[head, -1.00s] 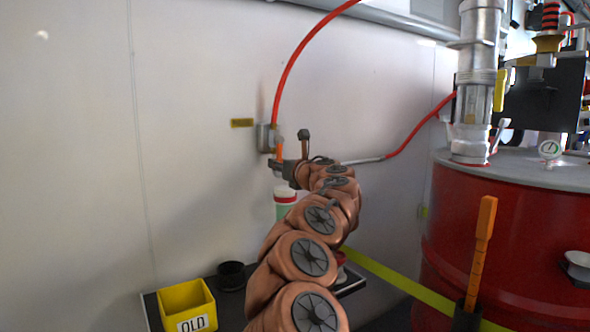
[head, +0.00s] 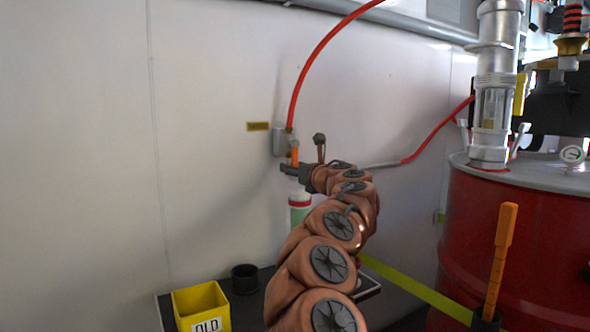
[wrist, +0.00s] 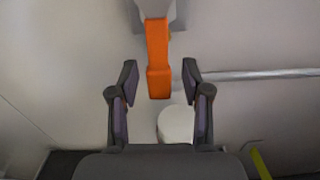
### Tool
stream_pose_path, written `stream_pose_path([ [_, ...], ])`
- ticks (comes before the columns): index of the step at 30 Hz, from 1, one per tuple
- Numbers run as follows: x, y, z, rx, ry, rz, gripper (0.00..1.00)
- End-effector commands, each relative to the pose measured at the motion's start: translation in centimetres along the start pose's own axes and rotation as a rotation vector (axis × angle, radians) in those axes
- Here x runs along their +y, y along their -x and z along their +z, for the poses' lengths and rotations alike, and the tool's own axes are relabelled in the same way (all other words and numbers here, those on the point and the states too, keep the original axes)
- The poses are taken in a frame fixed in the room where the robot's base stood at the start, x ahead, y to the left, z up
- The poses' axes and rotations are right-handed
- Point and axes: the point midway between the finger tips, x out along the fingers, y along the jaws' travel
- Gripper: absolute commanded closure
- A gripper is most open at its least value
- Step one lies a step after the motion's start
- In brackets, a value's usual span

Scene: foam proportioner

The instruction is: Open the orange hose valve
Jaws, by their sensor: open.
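The orange hose valve handle (head: 295,156) hangs down below a grey fitting (head: 280,140) on the white wall, at the lower end of a red hose (head: 312,62). In the wrist view the orange handle (wrist: 158,60) points down, its lower end near the gap between my fingertips. My gripper (head: 287,169) is just below and beside the handle in the head view. In the wrist view my gripper (wrist: 160,80) is open, with one finger on each side and clear space between each finger and the handle. No contact shows.
A white-and-green bottle with a red band (head: 299,201) stands below my gripper. A yellow bin (head: 201,305) and a black cup (head: 245,278) sit on the dark shelf. A red drum (head: 480,225) stands at right, with an orange-handled tool (head: 502,245) before it.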

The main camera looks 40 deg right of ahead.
Motion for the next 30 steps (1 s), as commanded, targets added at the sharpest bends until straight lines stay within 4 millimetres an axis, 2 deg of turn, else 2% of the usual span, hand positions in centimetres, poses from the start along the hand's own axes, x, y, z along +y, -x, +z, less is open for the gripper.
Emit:
stream_pose_path([
  [5, 0.0, 0.2, 0.0, 0.000, 0.000, -0.001, 0.52],
  [11, 0.1, 1.5, 0.1, 0.000, 0.001, 0.002, 0.52],
  [30, 0.0, 9.7, 0.0, -0.001, 0.001, -0.001, 0.52],
])
